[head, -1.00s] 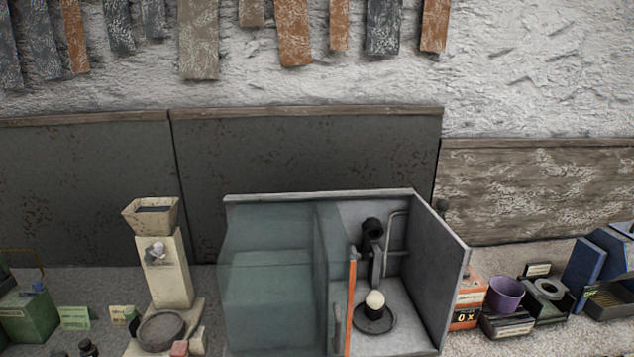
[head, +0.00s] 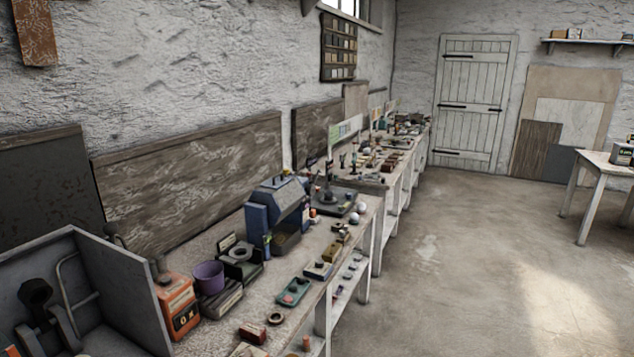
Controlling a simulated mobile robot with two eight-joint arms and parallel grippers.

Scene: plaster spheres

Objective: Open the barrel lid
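I cannot make out a barrel or a lid for certain in the head view. A dark blue machine (head: 262,228) with a grey top stands on the workbench (head: 228,318) near the middle of the picture. Whether it holds a barrel is too small to tell. Neither of my grippers is in view.
A grey open-fronted cabinet (head: 115,285) stands at the left. Beside it are an orange box (head: 177,308), a purple cup (head: 209,275) and a dark holder (head: 240,262). Small items lie along the bench front. The floor (head: 450,260) to the right is clear, before a white table (head: 600,172).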

